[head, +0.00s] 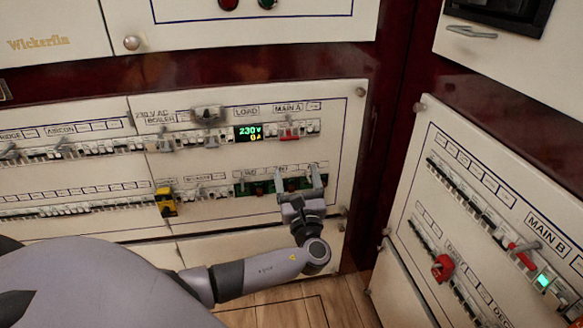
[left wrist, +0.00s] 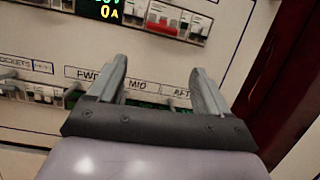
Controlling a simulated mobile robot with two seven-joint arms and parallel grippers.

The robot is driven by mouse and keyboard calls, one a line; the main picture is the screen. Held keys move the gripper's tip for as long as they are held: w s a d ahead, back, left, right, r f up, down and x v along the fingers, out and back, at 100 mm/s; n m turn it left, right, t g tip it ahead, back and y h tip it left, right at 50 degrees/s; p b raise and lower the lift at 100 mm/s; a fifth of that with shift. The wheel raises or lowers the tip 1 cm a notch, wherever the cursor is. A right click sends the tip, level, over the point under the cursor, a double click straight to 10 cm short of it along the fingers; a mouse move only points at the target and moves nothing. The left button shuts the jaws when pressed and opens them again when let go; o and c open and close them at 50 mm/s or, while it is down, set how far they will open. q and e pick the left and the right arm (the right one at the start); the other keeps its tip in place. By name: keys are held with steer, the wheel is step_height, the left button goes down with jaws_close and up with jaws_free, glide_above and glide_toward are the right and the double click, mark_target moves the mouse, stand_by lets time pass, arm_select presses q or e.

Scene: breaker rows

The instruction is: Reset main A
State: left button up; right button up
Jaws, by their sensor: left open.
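The MAIN A breaker with a red handle (head: 290,132) sits in the upper row of the left panel, under its MAIN A label. It also shows at the top of the left wrist view (left wrist: 165,22). I cannot tell for sure whether its handle is up or down. My left gripper (head: 298,172) is open and empty. Its fingertips are below MAIN A, in front of the lower row near the MID and AFT labels, and they show in the left wrist view (left wrist: 162,70). The gripper hides part of that row. My right gripper is not in view.
A lit display (head: 249,132) reading 230V and 0A is just left of MAIN A. Grey-handled breakers fill both rows. A yellow device (head: 165,201) sits lower left. The angled right panel (head: 480,150) carries MAIN B and a red lockout-like piece (head: 442,267).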

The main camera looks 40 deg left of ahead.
mark_target(290, 140)
arm_select(q)
steer(key=shift+y, duration=0.8)
steer(key=shift+d+r+b+x, duration=0.1)
steer(key=shift+r+b+x, duration=0.15)
steer(key=shift+x, duration=1.1)
steer(key=shift+d+r+b+x, duration=0.15)
steer(key=shift+b+x, duration=0.25)
steer(key=shift+x, duration=1)
steer(key=shift+r+b+x, duration=0.2)
steer(key=shift+b+x, duration=0.1)
steer(key=shift+x, duration=1.05)
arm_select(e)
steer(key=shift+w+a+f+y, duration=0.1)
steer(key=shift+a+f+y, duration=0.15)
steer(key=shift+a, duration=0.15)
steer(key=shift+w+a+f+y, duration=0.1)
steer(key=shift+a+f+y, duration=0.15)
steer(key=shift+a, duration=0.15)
arm_select(q)
steer(key=shift+s, duration=0.1)
steer(key=c, duration=1.1)
steer(key=shift+o, duration=0.3)
steer(key=shift+m, duration=0.3)
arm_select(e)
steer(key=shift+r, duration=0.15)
